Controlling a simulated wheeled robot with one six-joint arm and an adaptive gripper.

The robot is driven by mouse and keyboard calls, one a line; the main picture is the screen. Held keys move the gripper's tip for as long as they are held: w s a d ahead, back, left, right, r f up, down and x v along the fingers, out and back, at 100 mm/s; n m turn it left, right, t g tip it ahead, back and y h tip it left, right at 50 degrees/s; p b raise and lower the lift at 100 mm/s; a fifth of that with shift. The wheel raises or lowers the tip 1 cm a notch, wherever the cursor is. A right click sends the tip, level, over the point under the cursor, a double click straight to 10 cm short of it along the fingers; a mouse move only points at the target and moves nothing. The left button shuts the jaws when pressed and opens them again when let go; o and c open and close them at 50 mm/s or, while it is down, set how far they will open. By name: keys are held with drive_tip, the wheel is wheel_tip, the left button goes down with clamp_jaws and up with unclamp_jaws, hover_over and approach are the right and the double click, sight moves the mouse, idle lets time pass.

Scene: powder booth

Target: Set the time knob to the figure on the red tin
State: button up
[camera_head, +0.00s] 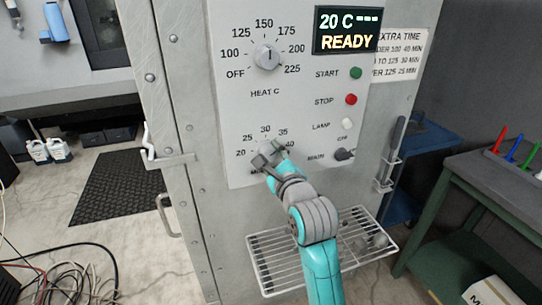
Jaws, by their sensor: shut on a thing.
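The time knob (266,149) is on the lower part of the grey oven's control panel, inside an arc of figures from 20 to 40. My gripper (270,156) is shut on this knob, its fingers on either side. The fingers hide most of the knob, its pointer and part of the label below, so I cannot tell which figure it points to. No red tin shows in this view.
Start, stop and lamp buttons are at right. A wire rack (275,246) juts out below. An extra-time notice (400,52) is partly hidden. A green bench (480,185) stands right.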

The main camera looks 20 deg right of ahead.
drive_tip(key=m, duration=0.7)
drive_tip(key=shift+f, duration=0.15)
idle(0.4)
drive_tip(key=o, duration=1.1)
drive_tip(key=shift+o, duration=0.2)
drive_tip(key=s, duration=1.2)
drive_tip(key=shift+d, duration=0.1)
